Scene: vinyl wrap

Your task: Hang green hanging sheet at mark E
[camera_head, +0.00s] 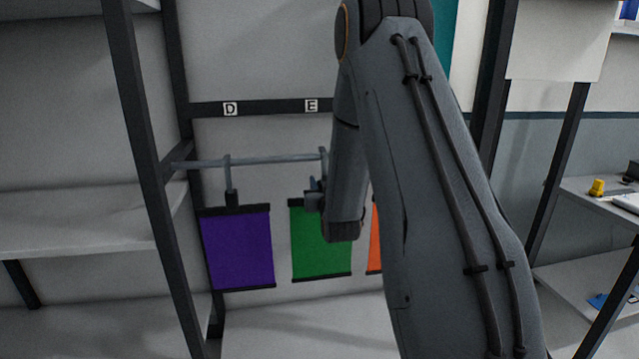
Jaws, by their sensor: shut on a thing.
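The green hanging sheet (322,250) hangs upright below the rail (265,160), under mark E (311,105). A hook (323,160) shows at the rail above it. My gripper (316,196) is at the sheet's top bar, shut on the hanger part there. My arm hides part of the gripper and the sheet's right top. Whether the hook's bend rests on the rail cannot be told for sure.
A purple sheet (237,250) hangs at left under mark D (231,108). An orange sheet (375,240) is mostly hidden behind my arm. Dark rack posts (150,160) stand at left. A side shelf (600,196) with small items is at right.

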